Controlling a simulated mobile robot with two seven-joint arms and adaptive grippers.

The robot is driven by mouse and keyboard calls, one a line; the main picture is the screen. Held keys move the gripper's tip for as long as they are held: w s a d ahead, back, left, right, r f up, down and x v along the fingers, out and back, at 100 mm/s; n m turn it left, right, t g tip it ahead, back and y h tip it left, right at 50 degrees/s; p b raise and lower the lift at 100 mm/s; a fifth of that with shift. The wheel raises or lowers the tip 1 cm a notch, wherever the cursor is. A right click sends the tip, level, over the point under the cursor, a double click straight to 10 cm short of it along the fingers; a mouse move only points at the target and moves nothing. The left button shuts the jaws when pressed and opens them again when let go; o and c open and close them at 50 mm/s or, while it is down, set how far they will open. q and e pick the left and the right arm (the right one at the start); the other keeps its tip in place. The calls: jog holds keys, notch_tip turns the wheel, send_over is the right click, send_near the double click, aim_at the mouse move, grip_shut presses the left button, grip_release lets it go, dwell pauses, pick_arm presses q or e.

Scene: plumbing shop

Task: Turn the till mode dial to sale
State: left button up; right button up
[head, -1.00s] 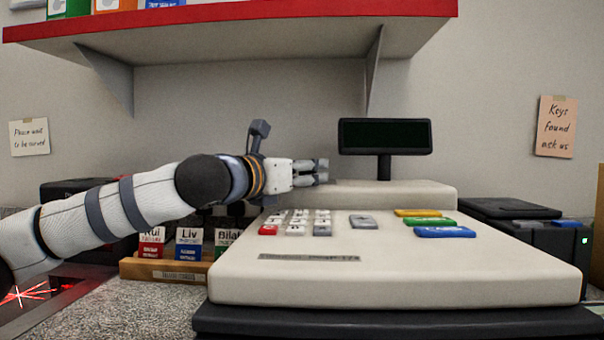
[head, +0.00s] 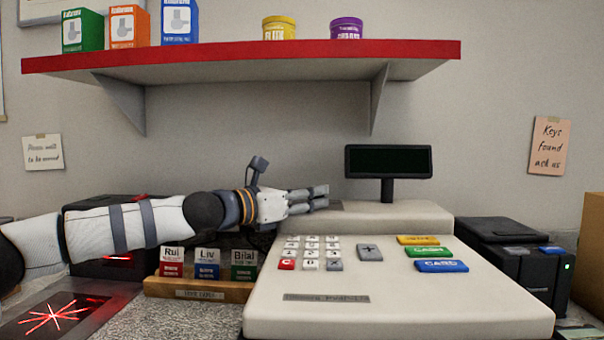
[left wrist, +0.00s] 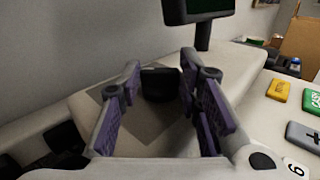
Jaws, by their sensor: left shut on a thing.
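The till (head: 400,300) is a cream cash register with keys on its sloped front and a dark customer display (head: 388,161) on a post behind. My left gripper (head: 322,197) reaches in from the left, at the raised back part of the till, left of the display post. In the left wrist view, the dark mode dial (left wrist: 160,84) stands on a grey plate between the purple-padded fingers of my left gripper (left wrist: 158,100), which is shut on it. The dial's pointer and mode labels cannot be read. In the head view the fingers hide the dial. My right gripper is not in view.
A red-edged shelf (head: 250,60) with boxes and tins hangs above the arm. A wooden rack of name cards (head: 200,288) and a scanner with red light (head: 55,316) lie left of the till. A black card printer-like box (head: 520,260) stands to the right.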

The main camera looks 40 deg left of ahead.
pick_arm(q)
jog(key=m+h, duration=0.1)
jog(key=g+h, duration=0.1)
jog(key=m+h+p, duration=0.1)
jog(key=shift+w+a+r+m, duration=0.15)
jog(key=shift+a+r+m, duration=0.15)
jog(key=shift+r, duration=0.05)
jog(key=shift+w+a+f+m+g+h+b, duration=0.1)
jog(key=shift+w+f+m+g+h+b, duration=0.05)
jog(key=shift+f+m+g+h+b, duration=0.3)
jog(key=shift+w+a+f+m+g+h+b, duration=0.15)
jog(key=shift+f+m+g+h, duration=0.15)
jog(key=shift+g+h, duration=0.25)
jog(key=m+g+h+b, duration=0.1)
jog(key=m+h+b, duration=0.1)
jog(key=h, duration=0.1)
jog(key=shift+g+b, duration=0.3)
jog(key=shift+g, duration=0.1)
jog(key=shift+r+m+g+h+b, duration=0.35)
jog(key=shift+m+g+h+b, duration=0.15)
jog(key=shift+m+g+b, duration=0.1)
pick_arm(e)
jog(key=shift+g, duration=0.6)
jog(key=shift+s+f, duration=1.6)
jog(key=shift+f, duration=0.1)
pick_arm(q)
jog(key=o, duration=1.1)
jog(key=shift+o, duration=0.2)
